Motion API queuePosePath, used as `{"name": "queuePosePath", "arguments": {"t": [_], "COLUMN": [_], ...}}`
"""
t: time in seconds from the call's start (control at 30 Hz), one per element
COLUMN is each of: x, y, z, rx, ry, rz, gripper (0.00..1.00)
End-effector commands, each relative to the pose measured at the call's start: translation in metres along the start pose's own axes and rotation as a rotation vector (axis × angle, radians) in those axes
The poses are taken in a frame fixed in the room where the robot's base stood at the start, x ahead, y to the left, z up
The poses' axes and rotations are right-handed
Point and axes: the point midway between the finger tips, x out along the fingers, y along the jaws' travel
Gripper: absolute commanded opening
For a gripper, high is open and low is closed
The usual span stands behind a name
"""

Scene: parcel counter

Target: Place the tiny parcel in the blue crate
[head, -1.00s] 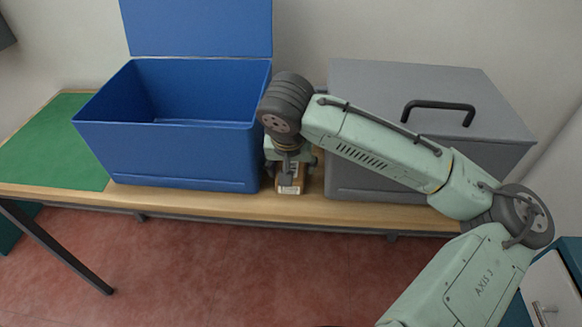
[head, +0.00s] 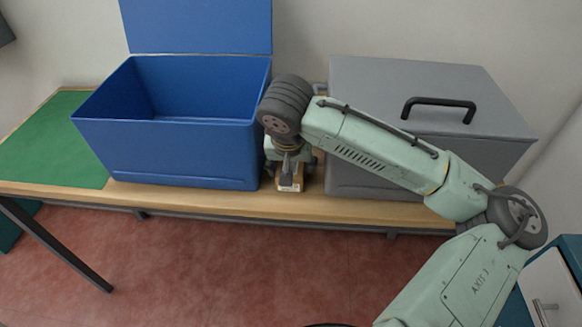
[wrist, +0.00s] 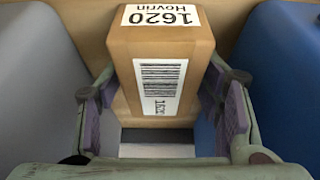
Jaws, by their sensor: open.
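The tiny parcel (wrist: 157,55) is a small brown box with a white label reading "1620 Hovrin" and a barcode label. In the head view the parcel (head: 291,187) stands on the counter between the two crates, partly hidden by my gripper (head: 287,168). In the wrist view my open gripper (wrist: 162,105) has one finger on each side of the parcel; whether the fingers touch it I cannot tell. The blue crate (head: 180,155) stands left of my gripper with its lid (head: 195,25) raised at the back. Its visible inside looks empty.
A grey crate (head: 370,182) with a shut lid and dark handle (head: 438,104) stands close on the right, leaving a narrow gap around my gripper. A green mat (head: 55,150) lies at the counter's left end. The wooden counter's front edge (head: 210,203) is clear.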

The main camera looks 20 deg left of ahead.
Motion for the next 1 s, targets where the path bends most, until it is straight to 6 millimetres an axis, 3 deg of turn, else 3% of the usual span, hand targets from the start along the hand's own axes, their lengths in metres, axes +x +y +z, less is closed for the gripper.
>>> {"name": "queuePosePath", "arguments": {"t": [0.07,0.8,1.0], "x": [-0.0001,-0.0003,-0.0012], "y": [-0.0001,-0.0001,0.0000], "z": [0.0000,-0.0003,-0.0007], "rx": [0.000,0.000,0.000], "ry": [0.000,0.001,0.001], "rz": [0.000,0.000,0.000], "gripper": [0.59,0.10,0.10]}}
